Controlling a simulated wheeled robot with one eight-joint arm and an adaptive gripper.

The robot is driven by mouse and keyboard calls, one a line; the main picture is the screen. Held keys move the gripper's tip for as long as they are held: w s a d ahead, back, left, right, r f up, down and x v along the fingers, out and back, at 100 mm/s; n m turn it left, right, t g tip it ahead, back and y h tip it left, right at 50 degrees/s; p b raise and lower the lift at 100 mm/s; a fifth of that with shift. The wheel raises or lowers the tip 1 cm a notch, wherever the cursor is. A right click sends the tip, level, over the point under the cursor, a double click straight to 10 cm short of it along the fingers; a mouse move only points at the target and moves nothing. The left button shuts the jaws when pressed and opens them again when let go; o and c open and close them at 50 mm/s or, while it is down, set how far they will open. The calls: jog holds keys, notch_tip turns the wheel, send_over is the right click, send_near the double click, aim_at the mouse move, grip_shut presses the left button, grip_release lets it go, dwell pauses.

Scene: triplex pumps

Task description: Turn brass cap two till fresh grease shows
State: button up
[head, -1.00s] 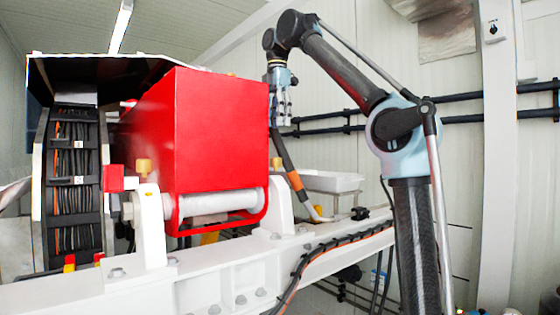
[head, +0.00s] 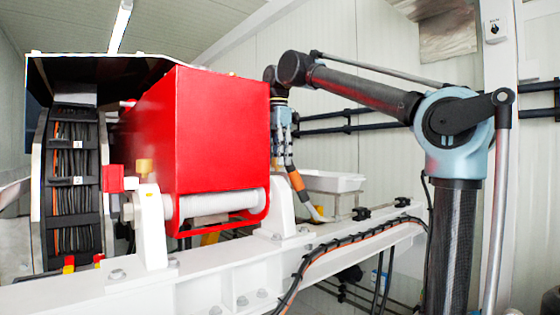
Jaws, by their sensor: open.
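A brass-yellow cap (head: 145,167) sits on top of the left white bracket, beside the red housing. On the right white bracket (head: 281,205), at the housing's right edge, a brass cap is hard to make out now. No number shows on either cap, so I cannot tell which is cap two. My gripper (head: 288,160) points down just right of the red housing, above the right bracket. Its jaws are open, and nothing shows between them. No grease is visible.
The red housing (head: 222,125) stands immediately left of my gripper. A hose with an orange band (head: 296,181) runs close below it. A white tray (head: 335,182) lies behind. Cables (head: 340,241) run along the white beam. The left cable rack (head: 75,180) is clear of my arm.

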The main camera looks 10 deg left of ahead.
jog(key=shift+f, duration=0.2)
jog(key=c, duration=1.1)
jog(key=shift+o, duration=0.2)
